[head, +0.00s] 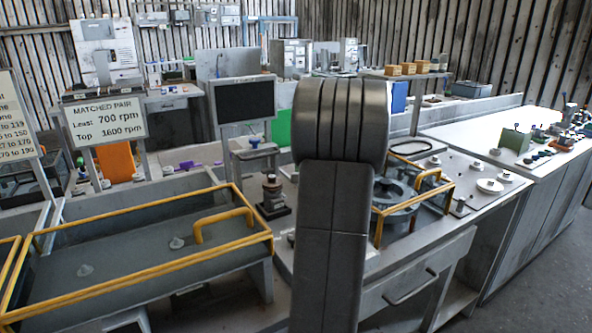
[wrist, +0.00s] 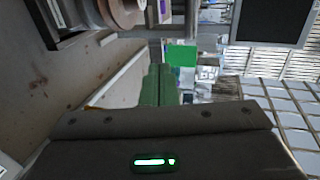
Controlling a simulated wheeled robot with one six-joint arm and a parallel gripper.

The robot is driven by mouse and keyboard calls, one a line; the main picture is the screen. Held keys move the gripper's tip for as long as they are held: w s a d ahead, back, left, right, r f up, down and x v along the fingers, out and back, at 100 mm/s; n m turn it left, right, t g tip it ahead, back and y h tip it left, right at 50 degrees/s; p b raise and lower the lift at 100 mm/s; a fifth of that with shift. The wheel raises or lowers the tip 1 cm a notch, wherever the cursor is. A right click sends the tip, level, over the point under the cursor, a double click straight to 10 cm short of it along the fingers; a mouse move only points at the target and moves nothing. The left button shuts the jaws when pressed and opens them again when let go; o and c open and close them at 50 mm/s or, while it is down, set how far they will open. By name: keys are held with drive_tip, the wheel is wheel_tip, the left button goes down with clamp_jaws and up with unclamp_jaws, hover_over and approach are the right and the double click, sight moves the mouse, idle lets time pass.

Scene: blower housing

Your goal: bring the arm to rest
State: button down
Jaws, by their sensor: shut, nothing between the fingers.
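My arm (head: 335,170) stands upright in the middle of the head view, its dark grey links covering part of the bench behind. My gripper is hidden there. In the wrist view my gripper (wrist: 158,72) shows as two green fingers lying together, shut and empty, beyond its dark body with a lit green bar. The fingers point out over the bench area and appear to touch nothing.
A grey tray with yellow rails (head: 150,273) lies left of my arm. A round housing with a yellow handle (head: 400,195) sits close on the right. A dark screen (head: 245,101) stands behind; it also shows in the wrist view (wrist: 270,20). Open floor (head: 545,275) lies at the right.

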sight(277, 161)
drive_tip(key=shift+s+d+r, duration=0.1)
drive_tip(key=shift+s, duration=0.05)
drive_tip(key=p+x, duration=0.1)
drive_tip(key=x, duration=0.3)
drive_tip(key=p+x, duration=0.1)
drive_tip(key=x, duration=0.3)
drive_tip(key=p+x, duration=0.1)
drive_tip(key=x, duration=0.3)
drive_tip(key=shift+w+a+r+p, duration=0.2)
drive_tip(key=shift+w+a+p, duration=0.1)
drive_tip(key=shift+w, duration=0.05)
drive_tip(key=shift+w+a, duration=0.15)
drive_tip(key=shift+w, duration=0.15)
drive_tip(key=shift+a, duration=0.1)
